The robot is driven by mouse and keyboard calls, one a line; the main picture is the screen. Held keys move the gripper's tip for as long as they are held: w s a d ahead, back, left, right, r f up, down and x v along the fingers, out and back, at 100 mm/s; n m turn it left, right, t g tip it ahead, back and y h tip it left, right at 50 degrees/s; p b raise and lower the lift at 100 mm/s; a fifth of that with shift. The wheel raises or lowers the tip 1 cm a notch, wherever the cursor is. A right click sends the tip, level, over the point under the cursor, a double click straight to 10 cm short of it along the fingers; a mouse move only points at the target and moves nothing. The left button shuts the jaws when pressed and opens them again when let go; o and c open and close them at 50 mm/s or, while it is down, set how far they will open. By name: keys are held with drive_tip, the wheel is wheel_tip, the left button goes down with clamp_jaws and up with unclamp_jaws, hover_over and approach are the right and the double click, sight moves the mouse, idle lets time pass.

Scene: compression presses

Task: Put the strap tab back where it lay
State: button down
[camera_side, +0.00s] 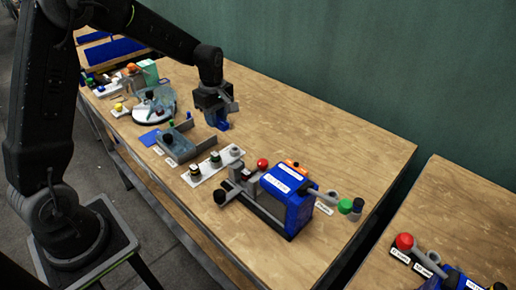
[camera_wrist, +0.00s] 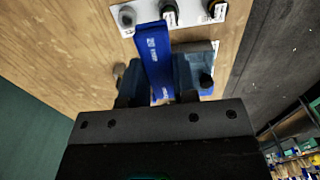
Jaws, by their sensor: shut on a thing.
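My gripper (camera_side: 217,113) is shut on a blue strap tab (camera_side: 217,120), over the wooden table behind the grey tray. In the wrist view the tab (camera_wrist: 156,58) is a long blue strip with small white lettering, running forward from between the two fingers (camera_wrist: 160,88). A small blue pad (camera_side: 150,137) lies flat on the table at the tray's left; a bit of blue also shows beside the tray in the wrist view (camera_wrist: 206,91). I cannot tell how high the tab hangs above the table.
A grey tray with an upright plate (camera_side: 186,139) stands left of my gripper. A white strip (camera_side: 215,168) with several knobs lies nearer the front. A blue press (camera_side: 286,198) with a red knob (camera_side: 262,163) stands to the right. The table's back right (camera_side: 330,135) is clear.

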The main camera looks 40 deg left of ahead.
drive_tip(key=w+a+f, duration=0.3)
drive_tip(key=w+f, duration=0.3)
drive_tip(key=w, duration=0.3)
hover_over(269, 154)
wheel_tip(269, 154, down, 6)
drive_tip(key=shift+f, duration=0.1)
drive_tip(key=shift+w+f, duration=0.1)
drive_tip(key=shift+f, duration=1.95)
drive_tip(key=shift+f, duration=0.15)
drive_tip(key=c, duration=0.9)
unclamp_jaws()
